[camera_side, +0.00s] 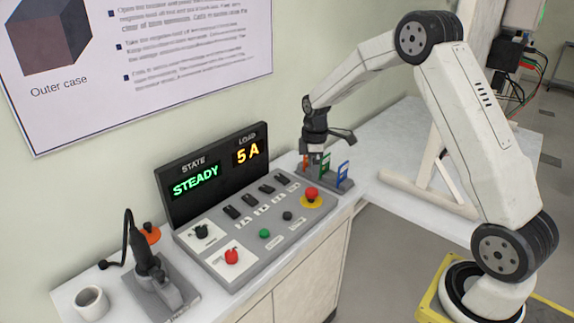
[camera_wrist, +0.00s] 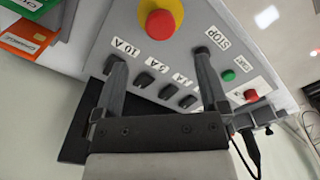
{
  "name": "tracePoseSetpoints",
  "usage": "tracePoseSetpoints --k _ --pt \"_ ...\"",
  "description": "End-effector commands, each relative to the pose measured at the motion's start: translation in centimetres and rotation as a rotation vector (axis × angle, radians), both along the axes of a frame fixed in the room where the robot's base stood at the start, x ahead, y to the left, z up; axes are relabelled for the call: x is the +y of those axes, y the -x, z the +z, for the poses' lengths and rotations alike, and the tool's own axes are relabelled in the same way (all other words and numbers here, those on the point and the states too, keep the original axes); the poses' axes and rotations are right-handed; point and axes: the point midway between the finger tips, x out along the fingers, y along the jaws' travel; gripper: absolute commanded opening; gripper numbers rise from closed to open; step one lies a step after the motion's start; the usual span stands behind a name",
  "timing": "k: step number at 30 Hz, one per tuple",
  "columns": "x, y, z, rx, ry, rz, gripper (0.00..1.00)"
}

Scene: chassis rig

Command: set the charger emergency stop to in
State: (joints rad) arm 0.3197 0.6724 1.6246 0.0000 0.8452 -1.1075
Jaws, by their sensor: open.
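The charger emergency stop (camera_side: 311,193) is a red mushroom button on a round yellow base, at the far right corner of the grey console (camera_side: 215,262). It also shows at the top of the wrist view (camera_wrist: 160,22), partly cut off by the frame edge. I cannot tell from its height whether it is in or out. My gripper (camera_side: 318,150) hangs above the console's far end, near the card rack, apart from the button. In the wrist view my gripper (camera_wrist: 160,62) has its two fingers spread with nothing between them.
A display (camera_side: 212,172) reads STEADY and 5 A. The console has several black switches (camera_side: 248,200), a green button (camera_side: 265,233), a black button (camera_side: 287,216) and a red terminal (camera_side: 232,257). A rack of coloured cards (camera_side: 325,178) stands close behind. A mug (camera_side: 91,303) and a holstered tool (camera_side: 150,270) stand left.

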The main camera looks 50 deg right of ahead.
Motion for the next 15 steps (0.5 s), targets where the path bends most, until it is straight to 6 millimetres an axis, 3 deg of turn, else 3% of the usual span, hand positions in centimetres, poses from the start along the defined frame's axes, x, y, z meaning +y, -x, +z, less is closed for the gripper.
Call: tracePoseSetpoints --k 8,15 --pt "0.1 0.1 -0.9 0.002 -0.001 -0.002 0.93" --pt "0.1 0.1 -3.5 0.002 0.001 -0.002 0.93"
